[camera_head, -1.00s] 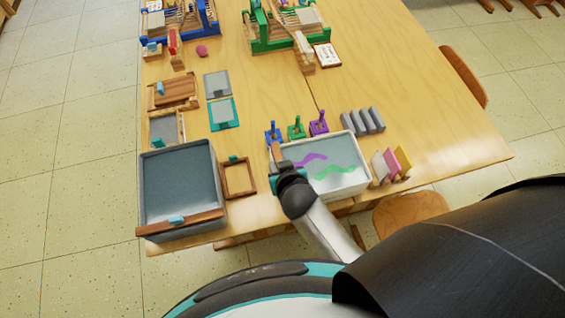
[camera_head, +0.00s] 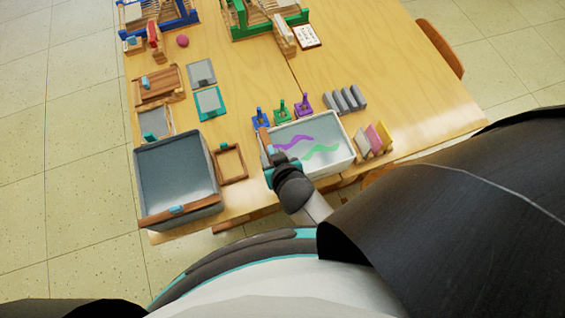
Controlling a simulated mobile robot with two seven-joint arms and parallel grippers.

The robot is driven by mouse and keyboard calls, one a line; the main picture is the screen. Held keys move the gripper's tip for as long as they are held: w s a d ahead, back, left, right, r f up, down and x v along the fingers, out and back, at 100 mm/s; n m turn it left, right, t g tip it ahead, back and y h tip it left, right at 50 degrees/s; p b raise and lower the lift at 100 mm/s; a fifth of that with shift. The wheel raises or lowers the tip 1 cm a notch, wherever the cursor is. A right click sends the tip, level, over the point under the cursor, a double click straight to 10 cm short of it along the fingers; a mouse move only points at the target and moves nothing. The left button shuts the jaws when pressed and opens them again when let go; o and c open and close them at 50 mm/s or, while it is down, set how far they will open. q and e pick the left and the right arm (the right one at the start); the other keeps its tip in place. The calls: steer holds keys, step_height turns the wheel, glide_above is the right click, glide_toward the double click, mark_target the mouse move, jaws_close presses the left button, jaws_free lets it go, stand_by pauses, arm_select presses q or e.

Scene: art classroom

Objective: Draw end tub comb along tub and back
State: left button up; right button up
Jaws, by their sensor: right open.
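The white tub (camera_head: 338,169) holds pale liquid with a purple and a green wavy streak. A narrow wooden bar, seemingly the end comb (camera_head: 264,139), lies at the tub's left end. My right gripper (camera_head: 271,157) is at that left end, close beside the bar and over the tub's near left corner. Its jaws are open; the fingertips are small and partly hidden by the wrist, so I cannot tell whether they touch the bar. My left gripper is not in view.
A large grey vat (camera_head: 139,178) with a wooden bar (camera_head: 183,212) stands left of the tub. A wooden frame (camera_head: 230,163) lies between them. Blue, green and purple stands (camera_head: 281,109) are behind the tub. Grey blocks (camera_head: 344,99) and upright coloured pieces (camera_head: 376,138) are to the right.

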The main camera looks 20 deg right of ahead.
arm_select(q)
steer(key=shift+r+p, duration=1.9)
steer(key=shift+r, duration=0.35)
arm_select(e)
steer(key=v, duration=0.9)
steer(key=shift+s+r, duration=0.2)
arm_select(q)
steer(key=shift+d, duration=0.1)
